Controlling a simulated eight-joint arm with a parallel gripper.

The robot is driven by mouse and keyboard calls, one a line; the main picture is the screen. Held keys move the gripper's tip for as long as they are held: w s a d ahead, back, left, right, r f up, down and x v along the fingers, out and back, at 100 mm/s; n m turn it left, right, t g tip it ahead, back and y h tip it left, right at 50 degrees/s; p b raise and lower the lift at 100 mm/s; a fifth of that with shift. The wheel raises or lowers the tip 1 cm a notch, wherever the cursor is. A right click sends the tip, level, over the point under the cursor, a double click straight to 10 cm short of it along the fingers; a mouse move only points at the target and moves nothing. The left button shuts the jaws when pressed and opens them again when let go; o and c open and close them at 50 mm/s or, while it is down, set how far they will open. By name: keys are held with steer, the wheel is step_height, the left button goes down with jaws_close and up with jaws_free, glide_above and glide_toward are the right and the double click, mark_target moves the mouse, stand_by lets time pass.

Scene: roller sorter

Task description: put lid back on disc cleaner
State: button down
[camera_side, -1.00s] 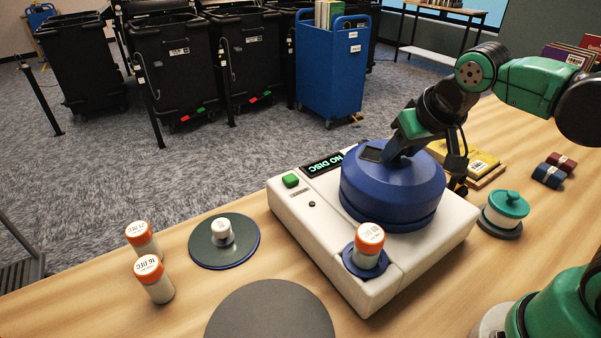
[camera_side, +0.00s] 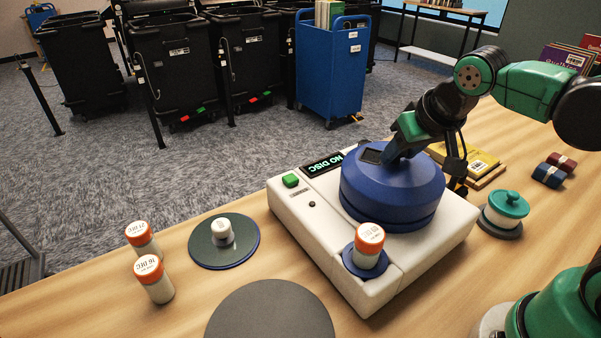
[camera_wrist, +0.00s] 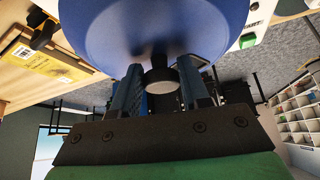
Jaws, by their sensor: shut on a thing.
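The blue lid (camera_side: 392,190) sits on top of the white disc cleaner (camera_side: 318,240), and it also shows large in the wrist view (camera_wrist: 150,28). My gripper (camera_side: 392,158) reaches the lid's top from the upper right. In the wrist view its two fingers (camera_wrist: 158,88) stand on either side of the dark knob (camera_wrist: 160,76) under the blue surface, shut on it. Whether the lid's rim is fully down on the cleaner cannot be told. The cleaner's display reads "NO DISC" (camera_side: 335,162), with a green button (camera_side: 291,180) beside it.
An orange-capped bottle (camera_side: 369,246) stands in a blue holder at the cleaner's front. Two more bottles (camera_side: 152,277) and a disc with a white piece on it (camera_side: 224,242) are at left. A grey round mat (camera_side: 270,315) lies in front. A teal-lidded pot (camera_side: 505,210) stands at right.

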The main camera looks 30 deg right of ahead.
jaws_free()
stand_by(0.4)
steer(key=shift+r, duration=3.55)
jaws_close()
